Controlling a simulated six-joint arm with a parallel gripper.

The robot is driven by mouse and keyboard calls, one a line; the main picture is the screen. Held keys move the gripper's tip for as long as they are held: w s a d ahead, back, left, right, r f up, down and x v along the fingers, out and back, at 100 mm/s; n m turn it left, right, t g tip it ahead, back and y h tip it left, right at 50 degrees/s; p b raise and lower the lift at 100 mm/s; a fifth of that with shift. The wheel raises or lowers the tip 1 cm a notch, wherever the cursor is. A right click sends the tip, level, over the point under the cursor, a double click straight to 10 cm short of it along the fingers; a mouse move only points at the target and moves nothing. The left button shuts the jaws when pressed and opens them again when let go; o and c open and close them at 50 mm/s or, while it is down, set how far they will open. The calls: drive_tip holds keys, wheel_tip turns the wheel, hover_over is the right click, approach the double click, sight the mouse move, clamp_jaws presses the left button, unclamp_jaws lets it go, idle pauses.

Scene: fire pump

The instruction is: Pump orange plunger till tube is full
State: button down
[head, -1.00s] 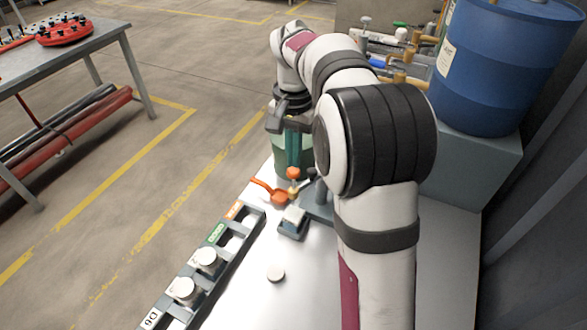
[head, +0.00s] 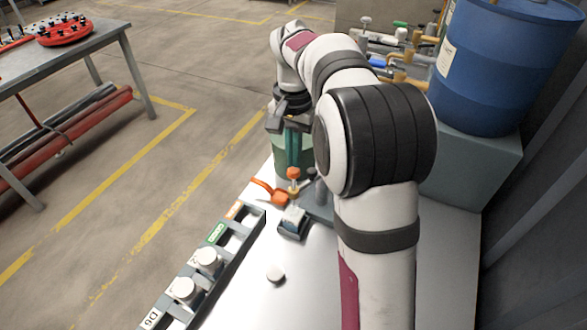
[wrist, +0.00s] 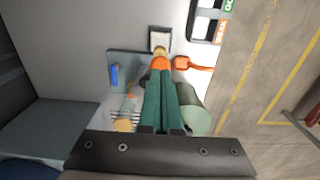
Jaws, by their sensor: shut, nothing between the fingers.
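The orange plunger knob (head: 293,173) stands above a brass-coloured fitting on the pump on the white bench. In the wrist view the orange knob (wrist: 160,63) shows at the tips of my fingers. My gripper (head: 293,163) is shut and empty, its green fingers pointing down right at the knob. In the wrist view my gripper (wrist: 160,76) overlaps the knob's near edge; I cannot tell whether they touch. A clear tube with marks (wrist: 127,108) lies left of the fingers in the wrist view, and its fill level is unclear.
A green cylinder (wrist: 196,118) stands beside the fingers. An orange-handled part (head: 268,192) lies left of the plunger. A rack with pale round pieces (head: 207,260) runs along the bench's left edge. A blue barrel (head: 500,70) stands at the right.

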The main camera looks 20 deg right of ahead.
sight(293, 170)
drive_tip(key=shift+f, duration=2.9)
drive_tip(key=shift+r, duration=2.9)
wheel_tip(293, 170, up, 6)
idle(0.4)
